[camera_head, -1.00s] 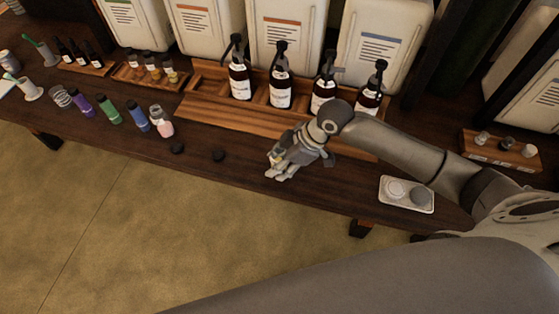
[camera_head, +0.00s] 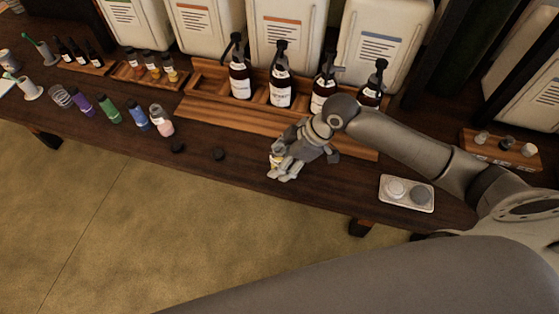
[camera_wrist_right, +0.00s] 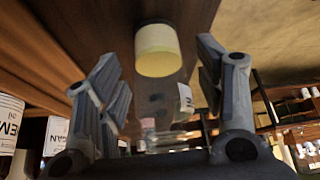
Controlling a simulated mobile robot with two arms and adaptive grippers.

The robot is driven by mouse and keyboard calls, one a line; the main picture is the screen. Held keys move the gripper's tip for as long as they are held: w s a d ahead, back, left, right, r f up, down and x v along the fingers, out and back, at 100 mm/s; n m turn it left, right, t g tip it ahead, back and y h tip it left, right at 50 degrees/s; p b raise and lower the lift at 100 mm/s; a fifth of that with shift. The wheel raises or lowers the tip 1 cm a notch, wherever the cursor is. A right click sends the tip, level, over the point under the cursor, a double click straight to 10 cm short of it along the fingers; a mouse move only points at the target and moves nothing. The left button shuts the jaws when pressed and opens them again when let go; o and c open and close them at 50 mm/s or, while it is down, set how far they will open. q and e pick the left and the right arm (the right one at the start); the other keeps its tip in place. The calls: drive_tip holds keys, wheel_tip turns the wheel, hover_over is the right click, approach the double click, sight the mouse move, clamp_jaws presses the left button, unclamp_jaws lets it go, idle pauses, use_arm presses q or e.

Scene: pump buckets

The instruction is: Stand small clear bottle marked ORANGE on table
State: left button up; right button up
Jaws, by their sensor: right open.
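A small clear bottle with pale yellow contents (camera_wrist_right: 157,50) shows between the fingers of my right gripper (camera_wrist_right: 160,85) in the right wrist view. Its white label (camera_wrist_right: 185,97) is turned aside, and I cannot read a word on it. In the head view the bottle (camera_head: 275,156) is at the front part of the table (camera_head: 235,172), partly hidden by my right gripper (camera_head: 283,172). The gripper is open, with a finger on either side of the bottle. I cannot tell whether the bottle touches the table. My left gripper is not in view.
A white tray (camera_head: 407,207) with two round lids is to the right. Colored bottles (camera_head: 108,112) lie on the left. The table's front edge is close.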

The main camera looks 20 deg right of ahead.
drive_tip(key=v, duration=1)
drive_tip(key=shift+r, duration=0.3)
